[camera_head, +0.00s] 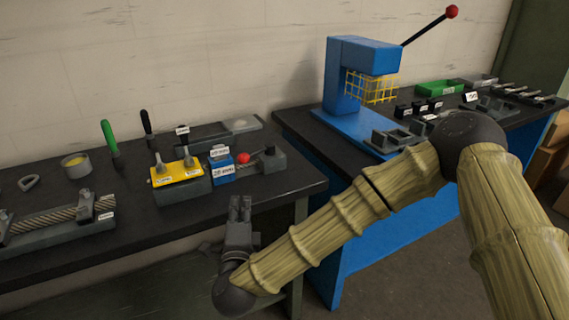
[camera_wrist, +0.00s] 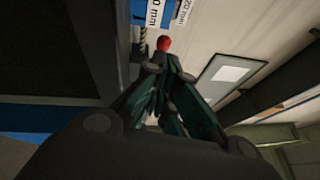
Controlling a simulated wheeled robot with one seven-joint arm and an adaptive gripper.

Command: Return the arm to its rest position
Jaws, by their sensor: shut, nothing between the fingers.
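My gripper (camera_head: 240,206) is at the front edge of the left bench in the head view, pointing up. Its fingers are together and hold nothing. My arm stretches from the right side of the picture down to the gripper at lower centre. In the wrist view the dark fingers of my gripper (camera_wrist: 160,95) come together near the middle. A red ball knob (camera_wrist: 163,43) shows just beyond the fingertips there. The same red knob (camera_head: 243,158) sits beside the blue labelled block (camera_head: 221,166) in the head view, apart from my gripper.
The left bench (camera_head: 130,222) carries a yellow-topped block (camera_head: 176,173), a rope in a fixture (camera_head: 55,218), a grey cup (camera_head: 76,165) and upright handled tools. A blue press (camera_head: 345,80) with a red-tipped lever stands on the right bench. Open floor (camera_head: 410,285) lies at lower right.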

